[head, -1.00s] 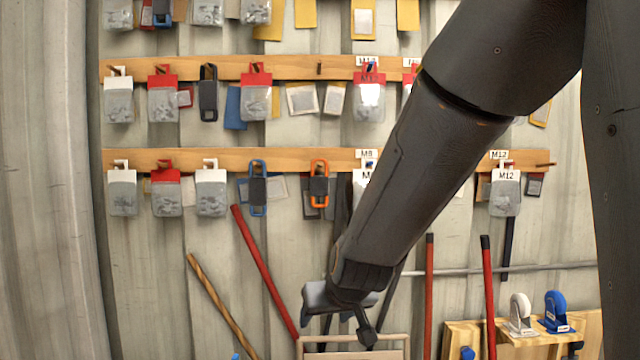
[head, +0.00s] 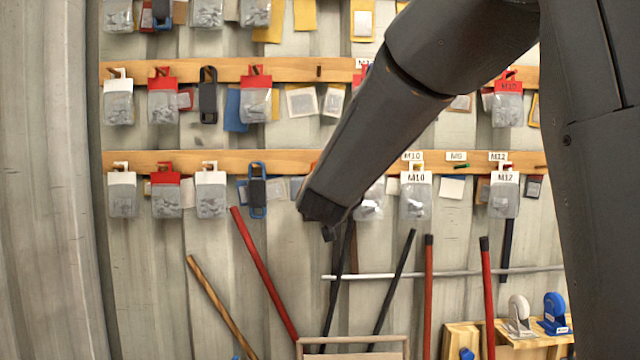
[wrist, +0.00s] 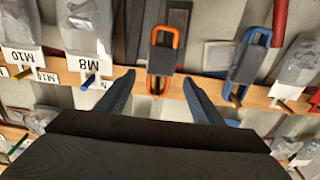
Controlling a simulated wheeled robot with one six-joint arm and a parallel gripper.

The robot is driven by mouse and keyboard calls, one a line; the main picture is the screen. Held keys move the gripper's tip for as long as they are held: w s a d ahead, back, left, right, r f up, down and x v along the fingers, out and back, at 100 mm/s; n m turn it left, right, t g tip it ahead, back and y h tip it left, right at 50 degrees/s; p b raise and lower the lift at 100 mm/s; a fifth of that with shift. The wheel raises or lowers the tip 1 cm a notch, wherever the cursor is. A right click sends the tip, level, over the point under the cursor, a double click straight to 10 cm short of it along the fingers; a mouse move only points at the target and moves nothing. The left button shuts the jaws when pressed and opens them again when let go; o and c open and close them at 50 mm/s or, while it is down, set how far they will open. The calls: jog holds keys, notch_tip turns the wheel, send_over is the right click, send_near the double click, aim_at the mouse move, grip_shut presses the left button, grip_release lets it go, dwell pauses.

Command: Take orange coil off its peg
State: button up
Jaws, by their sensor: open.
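The orange coil (wrist: 163,60), a long loop with a dark grey band around its middle, hangs on the wooden rail in the wrist view, which shows the wall upside down. Its peg is hard to make out. My gripper (wrist: 158,78) is open, with one finger on each side of the coil's hook end and visible gaps to both. Nothing is held. In the head view my forearm hides the gripper and nearly all of the coil.
A blue coil (wrist: 247,62) hangs right of the orange one in the wrist view; a bag labelled M8 (wrist: 84,28) hangs left. The wooden rail (head: 285,161) carries several bags. Red rods (head: 264,275) lean below, with a wooden frame (head: 353,340) at the bottom.

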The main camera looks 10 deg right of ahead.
jog(key=shift+w+d+p, duration=0.25)
jog(key=shift+w+p, duration=0.05)
jog(key=shift+w, duration=0.8)
jog(key=shift+w+d+p, duration=0.2)
jog(key=shift+w+p, duration=0.05)
jog(key=shift+w, duration=0.85)
jog(key=c, duration=1.2)
jog(key=shift+r, duration=0.3)
jog(key=s, duration=0.1)
jog(key=s+p, duration=0.1)
jog(key=s, duration=0.1)
jog(key=s+a, duration=0.1)
jog(key=shift+s+r+p, duration=0.2)
jog(key=shift+r+p, duration=0.1)
jog(key=shift+p, duration=0.05)
